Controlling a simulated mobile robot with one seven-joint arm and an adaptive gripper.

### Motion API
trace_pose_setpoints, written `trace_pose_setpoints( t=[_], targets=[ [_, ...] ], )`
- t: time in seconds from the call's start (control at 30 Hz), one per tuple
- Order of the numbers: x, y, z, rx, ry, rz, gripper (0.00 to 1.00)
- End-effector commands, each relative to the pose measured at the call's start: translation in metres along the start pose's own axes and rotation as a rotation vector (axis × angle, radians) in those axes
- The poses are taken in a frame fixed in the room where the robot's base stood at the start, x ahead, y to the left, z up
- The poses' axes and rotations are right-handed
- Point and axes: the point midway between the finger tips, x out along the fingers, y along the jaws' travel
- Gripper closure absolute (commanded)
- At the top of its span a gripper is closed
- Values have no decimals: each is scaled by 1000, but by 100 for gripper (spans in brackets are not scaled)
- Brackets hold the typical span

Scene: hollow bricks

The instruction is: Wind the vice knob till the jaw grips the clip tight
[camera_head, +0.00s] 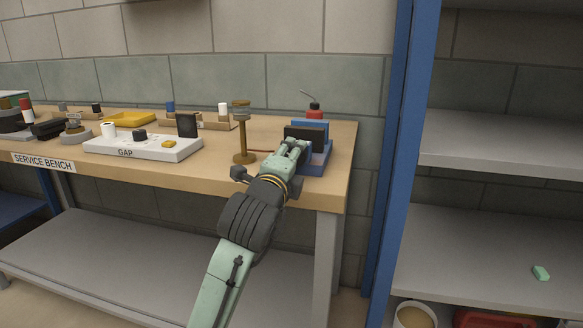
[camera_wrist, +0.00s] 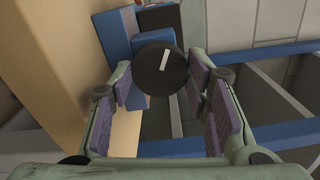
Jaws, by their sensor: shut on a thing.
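The blue vice (camera_head: 318,160) sits at the right end of the bench, with a dark plate (camera_head: 304,134) in front of its blue upright part. In the wrist view the vice (camera_wrist: 115,35) is partly behind the knob. The round black vice knob (camera_wrist: 152,80) carries a white mark that leans a little right of vertical. My gripper (camera_head: 294,150) reaches the front of the vice. I cannot make out the clip or the gap between the jaws.
A brass stand (camera_head: 242,135) is close left of my gripper. A white tray marked GAP (camera_head: 145,150) lies further left on the bench (camera_head: 215,172). A red oil can (camera_head: 314,111) is behind the vice. A blue shelf post (camera_head: 398,150) rises to the right.

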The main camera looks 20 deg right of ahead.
Motion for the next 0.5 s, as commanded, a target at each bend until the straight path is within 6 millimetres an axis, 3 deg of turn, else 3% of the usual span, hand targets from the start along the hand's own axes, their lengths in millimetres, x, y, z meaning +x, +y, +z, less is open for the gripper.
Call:
trace_pose_setpoints(
  t=[0.5],
  targets=[
    [0, 1, 0, 311, -1, 2, 85]
  ],
)
